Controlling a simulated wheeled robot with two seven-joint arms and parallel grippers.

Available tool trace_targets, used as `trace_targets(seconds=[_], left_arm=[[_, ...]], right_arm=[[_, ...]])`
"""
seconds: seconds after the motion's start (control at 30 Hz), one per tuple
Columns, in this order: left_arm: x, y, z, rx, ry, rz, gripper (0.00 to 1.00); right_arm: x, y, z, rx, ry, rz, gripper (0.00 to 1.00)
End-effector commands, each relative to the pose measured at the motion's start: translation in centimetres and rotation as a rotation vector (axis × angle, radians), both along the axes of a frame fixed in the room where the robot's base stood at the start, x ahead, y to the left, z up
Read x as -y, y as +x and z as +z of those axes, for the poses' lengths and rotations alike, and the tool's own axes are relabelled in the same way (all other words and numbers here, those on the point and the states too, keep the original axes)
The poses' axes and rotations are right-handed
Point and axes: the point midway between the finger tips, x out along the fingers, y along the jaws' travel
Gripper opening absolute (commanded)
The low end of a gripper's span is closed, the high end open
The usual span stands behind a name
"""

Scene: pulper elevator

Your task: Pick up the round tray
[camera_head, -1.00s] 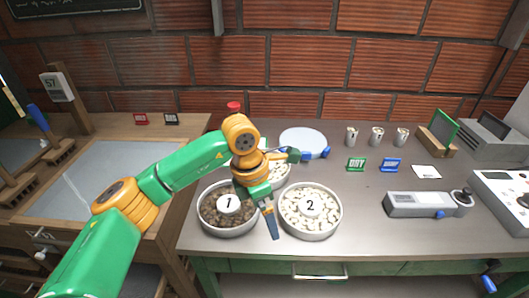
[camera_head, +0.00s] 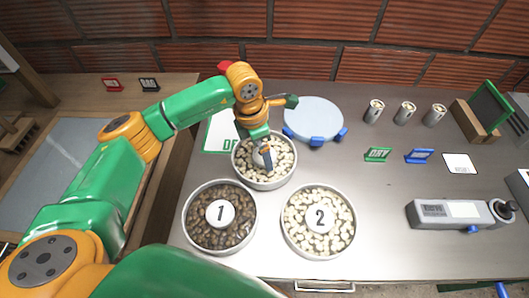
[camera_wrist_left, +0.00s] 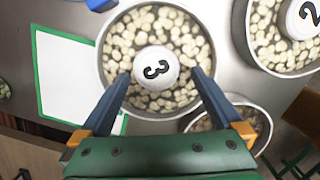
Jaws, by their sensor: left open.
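Three round metal trays of beans stand on the steel table. Tray 3 (camera_head: 238,172), at the back, holds pale beans and a white number 3 marker (camera_wrist_left: 155,68). Tray 1 (camera_head: 187,233) holds dark beans at the front left, and tray 2 (camera_head: 286,233) pale beans at the front right. My left gripper (camera_head: 264,152) is open over tray 3 and partly hides it. In the left wrist view its two fingers (camera_wrist_left: 160,75) reach over tray 3's near rim, either side of the marker. I cannot tell if they touch the beans. My right gripper is not in view.
A scale with a round light-blue plate (camera_head: 313,118) stands behind tray 3. A green-edged white sheet (camera_head: 219,135) lies left of it. Several metal cups (camera_head: 405,112), DRY sign (camera_head: 377,155), blue sign (camera_head: 419,156) and grey meter (camera_head: 455,212) are to the right.

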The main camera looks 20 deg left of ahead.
Motion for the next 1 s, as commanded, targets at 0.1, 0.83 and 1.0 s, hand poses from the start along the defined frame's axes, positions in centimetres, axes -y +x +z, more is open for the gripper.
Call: trace_targets(seconds=[0.1,0.83,1.0], left_arm=[[0.3,0.2,-1.5,-0.002,-0.001,0.001,1.00],[0.3,0.3,-1.8,0.003,-0.002,0.000,0.00],[0.3,0.3,-1.5,0.004,-0.002,0.000,0.00]], right_arm=[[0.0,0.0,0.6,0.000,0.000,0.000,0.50],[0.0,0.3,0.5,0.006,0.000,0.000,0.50],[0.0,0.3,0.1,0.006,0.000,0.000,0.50]])
